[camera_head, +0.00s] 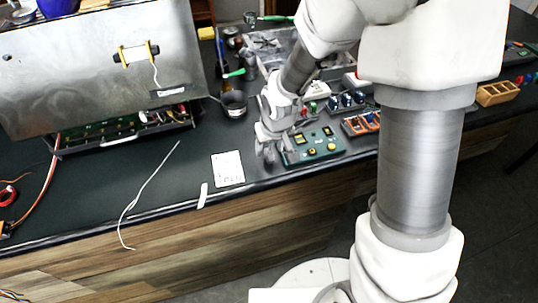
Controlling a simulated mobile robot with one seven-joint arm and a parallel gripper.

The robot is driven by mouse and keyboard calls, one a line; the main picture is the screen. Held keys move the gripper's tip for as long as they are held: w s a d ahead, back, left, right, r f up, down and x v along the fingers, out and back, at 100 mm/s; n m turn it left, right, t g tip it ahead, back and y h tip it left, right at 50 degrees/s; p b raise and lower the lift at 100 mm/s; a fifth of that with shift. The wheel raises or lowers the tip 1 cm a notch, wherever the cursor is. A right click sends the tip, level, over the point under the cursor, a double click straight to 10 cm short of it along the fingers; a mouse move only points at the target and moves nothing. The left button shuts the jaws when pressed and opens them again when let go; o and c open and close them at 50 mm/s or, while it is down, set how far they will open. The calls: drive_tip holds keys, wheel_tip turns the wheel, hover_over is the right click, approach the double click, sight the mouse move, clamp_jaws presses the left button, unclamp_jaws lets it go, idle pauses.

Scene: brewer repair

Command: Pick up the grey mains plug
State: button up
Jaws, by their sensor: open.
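I cannot make out the grey mains plug for certain; it may be hidden behind my arm or too small to tell. My gripper (277,152) is low over the dark bench, its fingers pointing down, at the left end of the green circuit board (316,149). The jaws are open, and I see nothing clearly held between them. Whether the fingers touch the board or bench cannot be told. A thin pale cable (146,187) lies on the bench at the left and hangs over the front edge; no plug shows clearly on it.
An opened metal brewer housing (95,75) stands at the left. A white card (228,168) and a small white strip (203,195) lie near the front edge. A dark cup (234,104), a grey tray (272,48) and small part holders (361,123) crowd behind. Bare bench lies left of the card.

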drive_tip(key=shift+w+f, duration=0.15)
drive_tip(key=shift+f, duration=0.35)
clamp_jaws()
drive_tip(key=shift+r, duration=0.1)
